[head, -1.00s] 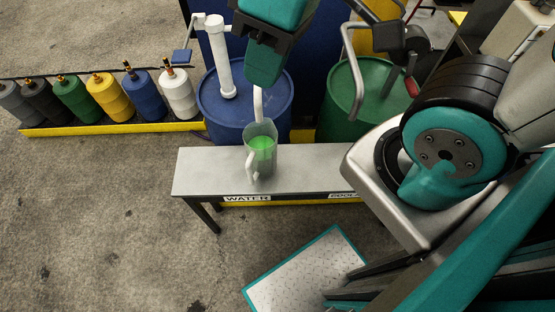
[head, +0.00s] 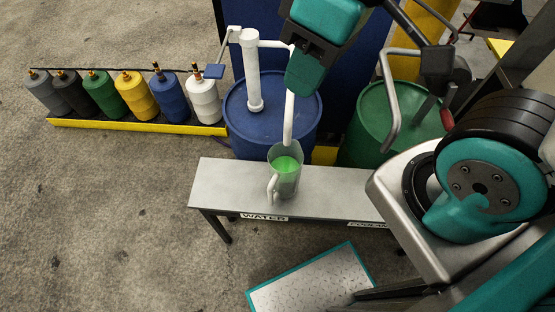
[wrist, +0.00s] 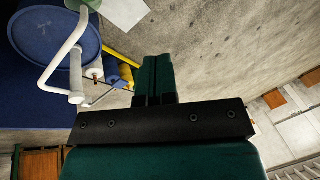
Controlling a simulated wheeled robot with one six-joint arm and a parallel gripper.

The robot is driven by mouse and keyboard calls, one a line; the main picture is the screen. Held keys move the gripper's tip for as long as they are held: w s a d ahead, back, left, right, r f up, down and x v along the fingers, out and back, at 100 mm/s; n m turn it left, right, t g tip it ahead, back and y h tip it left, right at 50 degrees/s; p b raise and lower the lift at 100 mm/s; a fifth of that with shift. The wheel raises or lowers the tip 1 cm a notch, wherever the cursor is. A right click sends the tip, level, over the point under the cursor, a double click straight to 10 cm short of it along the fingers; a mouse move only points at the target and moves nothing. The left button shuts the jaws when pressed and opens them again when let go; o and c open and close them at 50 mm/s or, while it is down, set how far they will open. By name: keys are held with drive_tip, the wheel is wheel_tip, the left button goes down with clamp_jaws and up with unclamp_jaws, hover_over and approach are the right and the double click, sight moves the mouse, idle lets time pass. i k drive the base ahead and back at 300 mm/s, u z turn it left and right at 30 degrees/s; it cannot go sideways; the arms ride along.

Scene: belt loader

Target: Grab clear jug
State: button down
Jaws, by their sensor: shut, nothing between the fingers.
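The clear jug (head: 285,172) stands upright on the grey bench (head: 230,183), with bright green liquid inside and its handle towards the lower left. A white spout pipe (head: 288,120) comes down to its mouth. My gripper (head: 303,82) is above the jug in the head view, apart from it, and covers part of the pipe. In the wrist view my gripper (wrist: 154,72) is shut, with its dark green fingers together and empty. A green shape at the top left of the wrist view may be the jug, but I cannot tell.
Behind the bench stand a blue drum (head: 237,110) with a white pump (head: 252,75) and a green drum (head: 365,130). Several coloured containers stand in a yellow tray (head: 130,126) at left. A teal-edged plate (head: 310,280) lies in front. The floor at left is clear.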

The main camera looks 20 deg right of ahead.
sight(286, 164)
drive_tip(key=u, duration=1.8)
drive_tip(key=i, duration=3.6)
drive_tip(key=z, duration=4.8)
drive_tip(key=i, duration=0.5)
drive_tip(key=u, duration=0.15)
